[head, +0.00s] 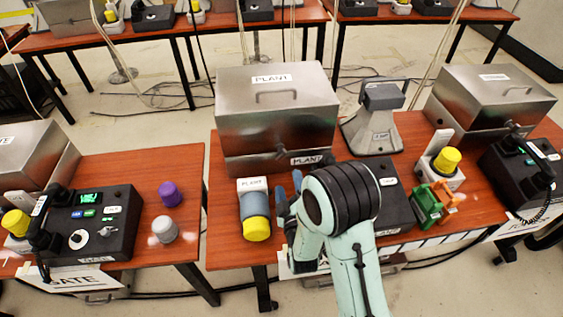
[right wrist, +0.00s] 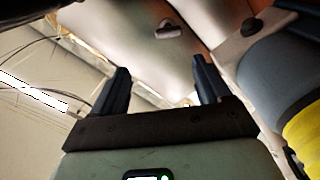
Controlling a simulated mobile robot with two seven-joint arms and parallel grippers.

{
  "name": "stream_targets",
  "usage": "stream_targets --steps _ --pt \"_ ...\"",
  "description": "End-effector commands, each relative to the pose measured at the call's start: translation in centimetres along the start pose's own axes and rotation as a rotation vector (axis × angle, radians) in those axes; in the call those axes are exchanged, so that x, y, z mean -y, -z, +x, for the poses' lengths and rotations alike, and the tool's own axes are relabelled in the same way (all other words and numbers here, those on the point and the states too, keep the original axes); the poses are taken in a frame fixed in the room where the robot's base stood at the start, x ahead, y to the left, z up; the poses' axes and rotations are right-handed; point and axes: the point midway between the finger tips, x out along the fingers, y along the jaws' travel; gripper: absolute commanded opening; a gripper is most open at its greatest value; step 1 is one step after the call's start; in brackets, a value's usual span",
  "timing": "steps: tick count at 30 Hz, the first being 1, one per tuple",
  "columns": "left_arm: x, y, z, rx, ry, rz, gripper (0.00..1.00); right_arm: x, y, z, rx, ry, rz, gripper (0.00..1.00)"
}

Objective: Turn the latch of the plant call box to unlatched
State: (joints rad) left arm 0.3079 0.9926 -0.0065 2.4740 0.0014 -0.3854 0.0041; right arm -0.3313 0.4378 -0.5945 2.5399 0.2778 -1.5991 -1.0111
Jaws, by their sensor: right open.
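The plant call box (head: 277,110) is a closed metal case with a handle on its lid and PLANT labels, at the middle of the centre table in the head view.
The PLANT beacon (head: 255,212), grey with a yellow cap, stands close left of my gripper; it also shows in the right wrist view (right wrist: 275,75). A dark phone console (head: 394,203) is partly behind my arm. A grey speaker (head: 374,122) stands right of the box.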

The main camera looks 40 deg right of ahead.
Motion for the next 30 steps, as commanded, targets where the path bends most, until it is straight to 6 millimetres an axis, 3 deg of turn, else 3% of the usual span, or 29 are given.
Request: stream_targets --steps 3,8,21,30 --pt "0.5 -0.1 1.4 0.003 0.001 -0.001 0.43 1.2 -1.0 -0.2 0.001 0.004 -0.002 0.77" --pt "0.4 -0.1 1.1 0.002 0.001 0.000 0.43 1.1 -0.9 0.7 0.001 0.002 -0.001 0.77" --pt "-0.2 0.2 -0.4 -0.004 -0.001 0.002 0.43 1.0 -0.8 9.4 0.000 0.001 -0.002 0.77" --pt "-0.5 0.3 -1.0 -0.006 -0.002 0.003 0.43 1.1 -0.8 12.9 0.001 0.003 -0.002 0.77"
